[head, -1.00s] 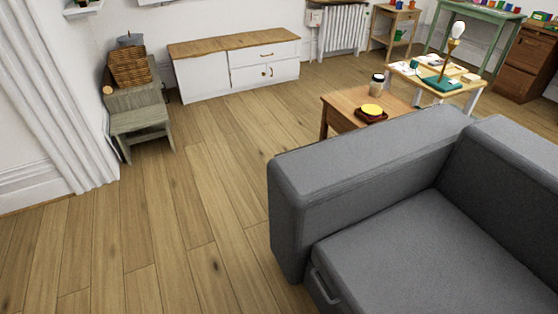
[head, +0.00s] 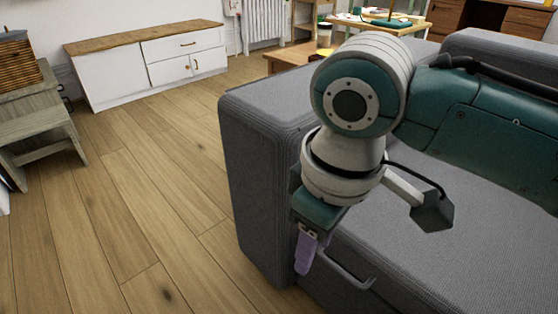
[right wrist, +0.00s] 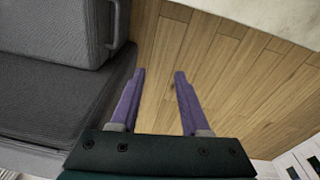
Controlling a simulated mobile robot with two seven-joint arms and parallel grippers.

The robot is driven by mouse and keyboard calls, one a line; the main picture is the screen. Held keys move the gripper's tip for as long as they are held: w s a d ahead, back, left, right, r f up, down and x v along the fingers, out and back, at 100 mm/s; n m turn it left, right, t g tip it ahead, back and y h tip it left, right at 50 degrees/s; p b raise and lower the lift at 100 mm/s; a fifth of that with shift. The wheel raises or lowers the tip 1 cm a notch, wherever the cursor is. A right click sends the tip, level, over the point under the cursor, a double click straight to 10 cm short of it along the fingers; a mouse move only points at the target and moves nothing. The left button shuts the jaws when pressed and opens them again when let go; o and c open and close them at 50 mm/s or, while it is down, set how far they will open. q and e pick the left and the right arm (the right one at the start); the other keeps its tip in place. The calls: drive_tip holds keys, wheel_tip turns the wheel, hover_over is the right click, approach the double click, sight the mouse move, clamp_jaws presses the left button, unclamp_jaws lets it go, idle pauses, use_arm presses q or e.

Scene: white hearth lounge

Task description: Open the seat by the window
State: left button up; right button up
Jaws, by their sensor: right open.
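The grey sofa seat (head: 465,230) fills the right of the head view, with a raised arm block (head: 255,120) at its left end. A grey bar handle (head: 348,275) is on the seat's front face, near that arm block. My right gripper (head: 304,262) points down just in front of the sofa, left of the handle in the head view. In the right wrist view its purple fingers (right wrist: 159,74) are apart with only floor between them. There the handle (right wrist: 117,28) is up and left of the fingers, not between them. My left gripper is not in view.
Wooden floor (head: 150,190) lies open left of the sofa. A white cabinet (head: 150,65) stands along the back wall, and a grey step stool (head: 40,120) stands at the left. A wooden side table (head: 290,57) is behind the sofa.

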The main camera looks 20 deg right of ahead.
drive_tip(key=w+d+f+h+b, duration=0.1)
drive_tip(key=w+d+f+b, duration=0.3)
drive_tip(key=f+b, duration=0.3)
drive_tip(key=m+h+b, duration=0.1)
drive_tip(key=m+b, duration=0.1)
drive_tip(key=b, duration=0.2)
approach(335, 265)
drive_tip(key=shift+g, duration=0.3)
drive_tip(key=f+b, duration=0.5)
drive_tip(key=w+d+f+b, duration=0.1)
drive_tip(key=f+b, duration=0.1)
drive_tip(key=shift+d+f+b, duration=0.15)
drive_tip(key=shift+f+b, duration=0.2)
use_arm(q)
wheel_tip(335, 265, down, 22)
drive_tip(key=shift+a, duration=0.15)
use_arm(e)
drive_tip(key=c, duration=0.6)
clamp_jaws()
